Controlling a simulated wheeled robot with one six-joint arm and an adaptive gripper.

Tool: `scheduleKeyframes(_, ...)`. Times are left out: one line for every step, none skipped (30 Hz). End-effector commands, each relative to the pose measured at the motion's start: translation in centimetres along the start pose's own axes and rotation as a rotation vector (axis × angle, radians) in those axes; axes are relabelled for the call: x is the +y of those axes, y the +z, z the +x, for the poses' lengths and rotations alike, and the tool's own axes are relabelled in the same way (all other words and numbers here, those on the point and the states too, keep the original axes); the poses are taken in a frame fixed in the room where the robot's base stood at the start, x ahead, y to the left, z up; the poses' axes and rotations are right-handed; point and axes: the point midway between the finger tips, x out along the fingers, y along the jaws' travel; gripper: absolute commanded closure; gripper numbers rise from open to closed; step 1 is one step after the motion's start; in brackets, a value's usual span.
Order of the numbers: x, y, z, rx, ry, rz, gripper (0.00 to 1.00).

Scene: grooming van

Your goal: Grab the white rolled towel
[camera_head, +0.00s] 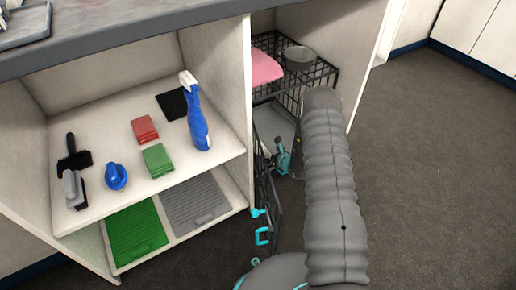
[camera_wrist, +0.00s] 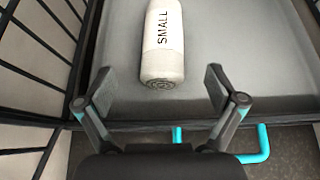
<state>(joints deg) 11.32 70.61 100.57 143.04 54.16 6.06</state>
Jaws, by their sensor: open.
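The white rolled towel (camera_wrist: 163,55) lies on a grey surface in the wrist view, with the word SMALL printed along it. Its rolled end faces my gripper (camera_wrist: 161,90). My gripper is open, with one finger to each side of the towel's near end and a gap on both sides. In the head view my gripper (camera_head: 283,158) is low inside the wire cage, partly hidden by my arm. The towel cannot be made out there.
The black wire cage (camera_head: 291,85) has a pink cloth (camera_head: 265,67) and a metal bowl (camera_head: 299,57) on top. Cage bars (camera_wrist: 40,45) stand close on the left in the wrist view. The shelf (camera_head: 105,189) at left holds a blue spray bottle (camera_head: 195,115), brushes and folded cloths. Open floor (camera_head: 440,170) lies to the right.

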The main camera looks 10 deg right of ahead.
Motion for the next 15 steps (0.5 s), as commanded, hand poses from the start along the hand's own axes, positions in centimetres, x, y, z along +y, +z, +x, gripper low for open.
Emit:
scheduleKeyframes(0.0, -0.1, 1.0, 0.000, 0.001, -0.002, 0.06)
scheduleKeyframes(0.0, -0.1, 1.5, -0.001, 0.001, -0.002, 0.06)
scheduleKeyframes(0.1, -0.1, 2.1, -0.001, 0.001, -0.002, 0.06)
scheduleKeyframes(0.1, -0.1, 2.5, 0.000, 0.001, -0.001, 0.06)
scheduleKeyframes(0.1, -0.1, 2.8, 0.000, 0.001, -0.001, 0.06)
scheduleKeyframes(0.1, 0.0, 3.1, 0.000, 0.001, -0.002, 0.06)
scheduleKeyframes(0.1, 0.0, 3.4, 0.000, 0.002, -0.002, 0.06)
scheduleKeyframes(0.1, 0.0, 3.5, 0.000, 0.002, -0.002, 0.06)
scheduleKeyframes(0.1, 0.0, 3.7, 0.000, 0.001, -0.002, 0.06)
scheduleKeyframes(0.1, 0.0, 3.8, 0.000, 0.001, -0.002, 0.06)
scheduleKeyframes(0.1, 0.0, 3.9, 0.000, 0.001, -0.002, 0.06)
scheduleKeyframes(0.0, 0.0, 4.2, 0.000, 0.001, -0.002, 0.06)
scheduleKeyframes(0.0, -0.1, 4.5, 0.000, 0.002, -0.002, 0.06)
scheduleKeyframes(0.0, -0.1, 4.8, 0.000, 0.002, -0.002, 0.06)
scheduleKeyframes(-0.1, -0.1, 5.4, 0.000, 0.002, -0.002, 0.06)
